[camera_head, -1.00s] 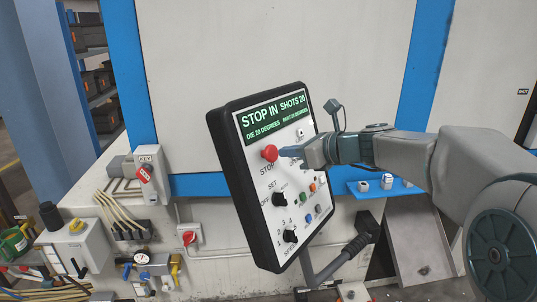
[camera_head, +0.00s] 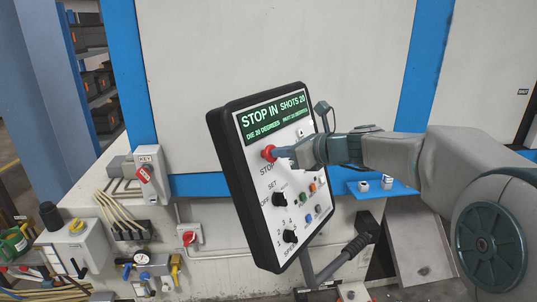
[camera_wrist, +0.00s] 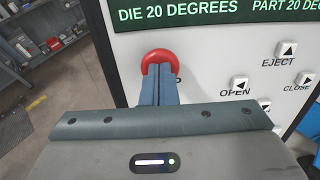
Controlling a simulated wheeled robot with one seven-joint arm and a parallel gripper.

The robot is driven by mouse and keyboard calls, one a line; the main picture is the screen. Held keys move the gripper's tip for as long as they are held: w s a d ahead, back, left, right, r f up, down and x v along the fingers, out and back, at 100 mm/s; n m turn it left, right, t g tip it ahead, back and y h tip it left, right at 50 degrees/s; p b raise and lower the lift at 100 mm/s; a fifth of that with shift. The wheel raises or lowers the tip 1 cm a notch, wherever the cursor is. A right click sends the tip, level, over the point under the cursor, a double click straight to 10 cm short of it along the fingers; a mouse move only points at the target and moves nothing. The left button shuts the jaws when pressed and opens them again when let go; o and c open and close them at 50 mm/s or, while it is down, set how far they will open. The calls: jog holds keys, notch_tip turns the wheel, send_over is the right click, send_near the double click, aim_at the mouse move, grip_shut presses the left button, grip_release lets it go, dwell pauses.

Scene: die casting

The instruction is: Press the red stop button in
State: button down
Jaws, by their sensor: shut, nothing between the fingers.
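The red stop button (camera_head: 268,153) sits at the upper left of the control panel (camera_head: 290,208), under a green-lit display (camera_head: 274,117) that reads "STOP IN SHOTS 20". My gripper (camera_head: 279,153) is shut, and its blue fingertips are at the button's face from the right. In the wrist view the shut fingers (camera_wrist: 160,88) overlap the red button (camera_wrist: 159,57), whose rim shows around and above them. They look to be touching it. The fingers hide the middle of the button, so I cannot tell how far in it is.
Black knobs (camera_head: 279,199) and small coloured buttons lie lower on the panel. EJECT, OPEN and CLOSE buttons (camera_wrist: 287,48) are to the right of the fingers. A red key handle (camera_head: 145,174) and another red knob (camera_head: 189,238) are on the machine at left.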

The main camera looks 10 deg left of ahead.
dwell(0.4)
jog(key=p+v, duration=0.1)
jog(key=v, duration=0.7)
jog(key=shift+p, duration=0.3)
dwell(0.3)
jog(key=s+d+f+n+g+h, duration=0.1)
jog(key=s+d+f+n+h, duration=0.5)
jog(key=s+n, duration=0.6)
jog(key=s+d+f+n+g+h+b, duration=0.1)
jog(key=s+d+f+n+g+h, duration=0.1)
jog(key=s+d+f+n+h, duration=0.4)
jog(key=shift+s+d+f+n+b, duration=0.3)
jog(key=shift+s+d+f+n, duration=1.15)
jog(key=shift+s+f+n, duration=1.85)
jog(key=shift+s+r+m, duration=0.3)
jog(key=shift+r+m, duration=0.1)
jog(key=shift+r, duration=0.05)
